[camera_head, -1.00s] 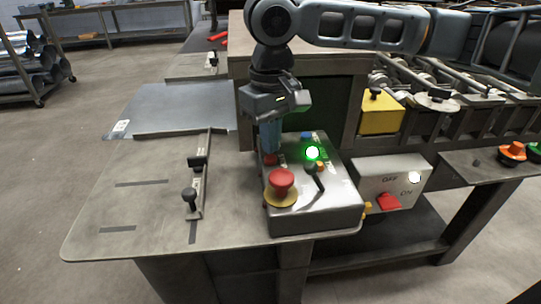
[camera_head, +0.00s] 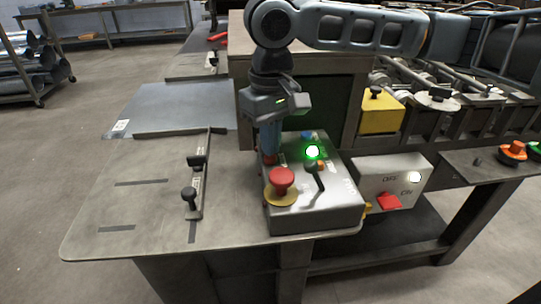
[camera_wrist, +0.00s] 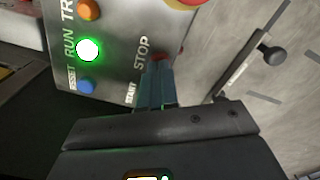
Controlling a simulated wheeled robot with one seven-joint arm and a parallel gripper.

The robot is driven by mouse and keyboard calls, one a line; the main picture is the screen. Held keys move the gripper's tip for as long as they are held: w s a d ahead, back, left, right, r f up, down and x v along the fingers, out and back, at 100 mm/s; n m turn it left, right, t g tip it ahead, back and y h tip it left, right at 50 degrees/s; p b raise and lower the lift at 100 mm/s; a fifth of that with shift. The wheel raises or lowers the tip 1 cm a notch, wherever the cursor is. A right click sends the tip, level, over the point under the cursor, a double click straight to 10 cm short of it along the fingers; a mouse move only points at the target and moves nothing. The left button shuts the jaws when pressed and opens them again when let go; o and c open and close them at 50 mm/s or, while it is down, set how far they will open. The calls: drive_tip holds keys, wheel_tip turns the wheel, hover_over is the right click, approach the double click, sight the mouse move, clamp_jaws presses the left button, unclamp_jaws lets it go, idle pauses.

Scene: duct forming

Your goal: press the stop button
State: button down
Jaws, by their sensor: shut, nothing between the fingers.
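The control box (camera_head: 325,213) stands on the bench with its sloped panel up. The small red stop button (camera_head: 270,160) is on its left side, mostly hidden by my fingers. In the wrist view a bit of the red stop button (camera_wrist: 159,56) shows beside the STOP label, just past my fingertips. My gripper (camera_head: 269,154) is shut and empty, pointing down at the stop button; its fingers also show in the wrist view (camera_wrist: 157,66). I cannot tell whether the tips touch the button.
A large red mushroom button (camera_head: 281,181) on a yellow base is close in front of my fingers. A lit green lamp (camera_head: 312,152), a blue button (camera_head: 307,135) and a black lever (camera_head: 319,184) are to the right. An OFF/ON box (camera_head: 392,180) stands further right.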

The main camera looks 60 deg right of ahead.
drive_tip(key=shift+f+b, duration=0.3)
drive_tip(key=shift+f, duration=0.35)
wheel_tip(320, 180, up, 7)
drive_tip(key=p, duration=0.7)
idle(0.3)
idle(0.9)
